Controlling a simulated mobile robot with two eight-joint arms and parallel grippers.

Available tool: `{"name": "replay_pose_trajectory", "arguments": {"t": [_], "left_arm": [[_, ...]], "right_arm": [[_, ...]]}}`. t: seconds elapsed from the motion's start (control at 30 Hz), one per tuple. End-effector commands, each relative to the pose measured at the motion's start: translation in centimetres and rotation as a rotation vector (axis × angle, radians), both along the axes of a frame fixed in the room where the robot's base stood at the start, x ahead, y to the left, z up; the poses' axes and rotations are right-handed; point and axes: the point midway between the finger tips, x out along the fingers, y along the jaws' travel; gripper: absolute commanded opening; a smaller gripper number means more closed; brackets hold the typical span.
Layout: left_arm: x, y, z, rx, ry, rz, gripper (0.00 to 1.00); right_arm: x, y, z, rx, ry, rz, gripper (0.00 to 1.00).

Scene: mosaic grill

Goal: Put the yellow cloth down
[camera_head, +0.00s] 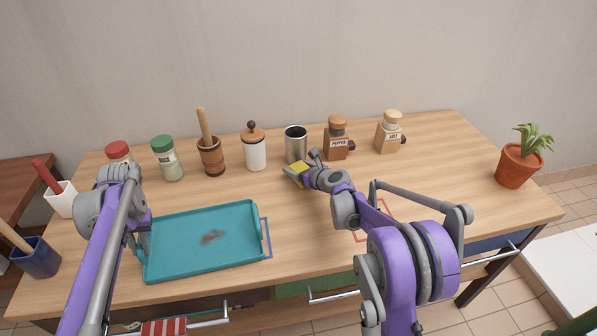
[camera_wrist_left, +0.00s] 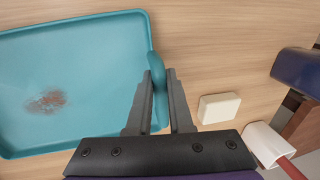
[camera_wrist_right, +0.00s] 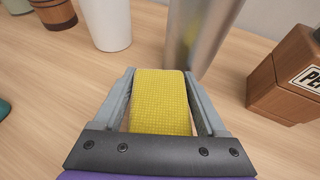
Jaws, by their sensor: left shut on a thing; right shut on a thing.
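The yellow cloth (camera_wrist_right: 160,100) is a folded, textured pad between the fingers of my right gripper (camera_wrist_right: 160,85), which is shut on it. In the head view the cloth (camera_head: 297,170) is at the middle of the table, just in front of the metal cup (camera_head: 295,145). I cannot tell whether the cloth touches the table. My left gripper (camera_wrist_left: 160,80) is shut on the rim of the teal tray (camera_wrist_left: 80,30). In the head view the tray (camera_head: 180,228) lies at the front left with a reddish-brown stain on it.
Behind the cloth stand a white jar (camera_head: 255,152), a pepper mill (camera_head: 337,140) and a salt mill (camera_head: 389,132). A mortar (camera_head: 211,157) and spice jars stand further left. A plant pot (camera_head: 518,166) is at the right. A white block (camera_wrist_left: 218,108) lies beside the tray. The table's right part is clear.

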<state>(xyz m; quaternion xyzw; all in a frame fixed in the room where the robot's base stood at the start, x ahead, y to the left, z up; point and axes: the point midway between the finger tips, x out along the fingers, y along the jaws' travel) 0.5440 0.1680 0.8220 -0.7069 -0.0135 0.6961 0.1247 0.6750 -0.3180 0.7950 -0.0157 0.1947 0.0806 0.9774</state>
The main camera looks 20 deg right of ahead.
Motion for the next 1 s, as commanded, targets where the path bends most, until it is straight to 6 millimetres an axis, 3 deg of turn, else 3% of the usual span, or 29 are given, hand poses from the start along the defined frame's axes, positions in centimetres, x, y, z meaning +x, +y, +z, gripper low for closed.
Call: {"name": "replay_pose_trajectory", "arguments": {"t": [0.4, 0.6, 0.8, 1.0], "left_arm": [[0.0, 0.0, 0.0, 0.0, 0.0, 0.0, 0.0], [0.0, 0.0, 0.0, 0.0, 0.0, 0.0, 0.0], [0.0, 0.0, 0.0, 0.0, 0.0, 0.0, 0.0], [0.0, 0.0, 0.0, 0.0, 0.0, 0.0, 0.0]], "right_arm": [[0.0, 0.0, 10.4, 0.0, 0.0, -0.001, 0.12], [0.0, 0.0, 14.7, -0.001, 0.0, -0.002, 0.12], [0.0, 0.0, 16.7, -0.001, 0.0, -0.002, 0.12], [0.0, 0.0, 17.1, -0.001, 0.0, -0.002, 0.12]]}}
